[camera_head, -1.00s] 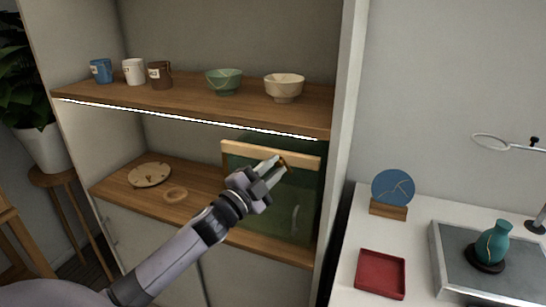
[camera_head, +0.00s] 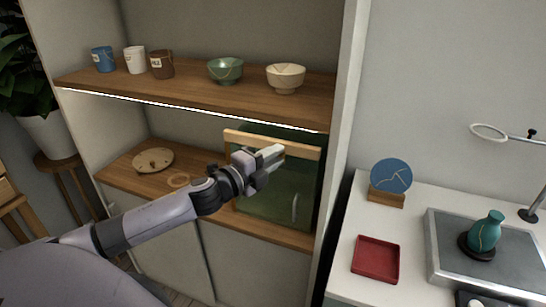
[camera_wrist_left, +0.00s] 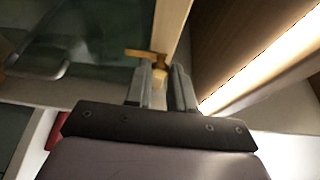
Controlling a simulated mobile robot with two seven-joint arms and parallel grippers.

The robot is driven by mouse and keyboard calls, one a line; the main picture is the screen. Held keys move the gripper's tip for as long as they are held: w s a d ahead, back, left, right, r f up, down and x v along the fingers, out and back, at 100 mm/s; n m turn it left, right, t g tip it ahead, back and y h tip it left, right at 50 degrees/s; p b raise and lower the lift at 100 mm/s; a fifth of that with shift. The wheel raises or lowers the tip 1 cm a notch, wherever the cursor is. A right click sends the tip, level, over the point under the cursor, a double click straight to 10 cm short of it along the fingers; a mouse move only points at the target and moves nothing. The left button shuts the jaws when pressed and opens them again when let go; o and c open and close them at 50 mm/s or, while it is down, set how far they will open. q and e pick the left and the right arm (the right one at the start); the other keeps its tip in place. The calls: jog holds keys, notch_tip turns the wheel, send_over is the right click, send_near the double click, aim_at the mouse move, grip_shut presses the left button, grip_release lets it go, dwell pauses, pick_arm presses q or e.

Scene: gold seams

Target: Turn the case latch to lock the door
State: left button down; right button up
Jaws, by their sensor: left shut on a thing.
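The case door is a dark green glass panel (camera_head: 272,207) with a pale wooden rail (camera_head: 240,138) along its top, below the upper shelf. My left gripper (camera_head: 275,155) is at the right part of this rail. In the left wrist view the small brass latch (camera_wrist_left: 147,54) shows at the fingertips, its bar pointing left across the glass. My left gripper (camera_wrist_left: 162,75) is shut on the latch's inner part, which is partly hidden between the fingers. In the head view the gripper hides the latch. My right gripper is in neither view.
The upper shelf (camera_head: 200,98) holds several cups and two bowls, close above my gripper. A wooden disc (camera_head: 153,160) and a ring (camera_head: 178,180) lie on the lower shelf. At right, a white counter holds a red tray (camera_head: 376,259), a blue disc (camera_head: 391,175) and a teal vase (camera_head: 486,232).

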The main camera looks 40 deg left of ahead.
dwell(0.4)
pick_arm(q)
jog(key=c, duration=1)
grip_release()
jog(key=shift+s+a+b, duration=0.2)
jog(key=shift+s+b, duration=0.1)
jog(key=shift+s, duration=0.85)
jog(key=shift+s+a+b, duration=0.15)
jog(key=shift+s+b, duration=0.1)
jog(key=shift+s, duration=0.95)
jog(key=shift+s+a+b, duration=0.2)
jog(key=shift+s+b, duration=0.1)
jog(key=shift+s, duration=0.85)
